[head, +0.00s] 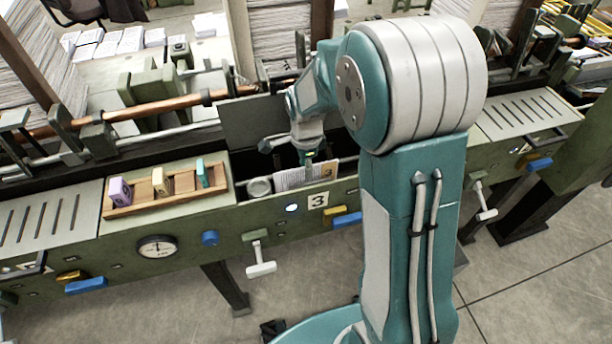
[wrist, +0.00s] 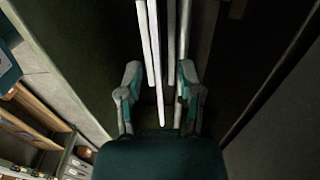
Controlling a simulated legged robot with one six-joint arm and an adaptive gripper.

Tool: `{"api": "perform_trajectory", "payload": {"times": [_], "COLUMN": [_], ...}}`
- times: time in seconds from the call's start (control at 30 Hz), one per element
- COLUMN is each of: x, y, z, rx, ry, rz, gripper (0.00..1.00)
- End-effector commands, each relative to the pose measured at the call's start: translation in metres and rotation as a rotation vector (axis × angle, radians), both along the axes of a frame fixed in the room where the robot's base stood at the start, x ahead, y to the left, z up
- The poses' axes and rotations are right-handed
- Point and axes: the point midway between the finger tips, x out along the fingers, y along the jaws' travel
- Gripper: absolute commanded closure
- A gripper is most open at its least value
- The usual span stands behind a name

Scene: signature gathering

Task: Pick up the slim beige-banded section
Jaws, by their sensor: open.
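Several thin pale sections (head: 292,179) stand in the open pocket of the green machine, just below my gripper (head: 309,159). One shows print and an orange patch; I cannot tell which carries a beige band. In the wrist view my gripper (wrist: 159,95) is open, with one finger on each side. The sections appear there as narrow upright edges (wrist: 155,60), running from the top of the picture down between the fingers. The longest edge reaches between the fingertips. Whether any finger touches a section is not clear. Their lower parts are hidden in the pocket.
A wooden tray (head: 190,197) holding purple, beige and teal blocks sits left of the pocket. Dark pocket walls flank my gripper. Copper and steel rods (head: 165,107) run behind.

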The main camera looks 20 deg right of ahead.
Motion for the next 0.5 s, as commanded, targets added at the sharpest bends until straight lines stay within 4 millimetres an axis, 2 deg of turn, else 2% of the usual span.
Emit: {"api": "perform_trajectory", "payload": {"times": [0.27, 0.3, 0.4, 0.5], "x": [-0.0002, -0.0002, -0.0002, -0.0001], "y": [-0.0002, -0.0002, -0.0002, -0.0002], "z": [-0.005, -0.0049, -0.0048, -0.005], "rx": [0.0, 0.0, 0.0, 0.0], "ry": [-0.001, -0.001, -0.001, -0.001], "rz": [0.0, 0.0, 0.0, 0.0], "gripper": [0.53, 0.62, 1.0, 1.0]}}
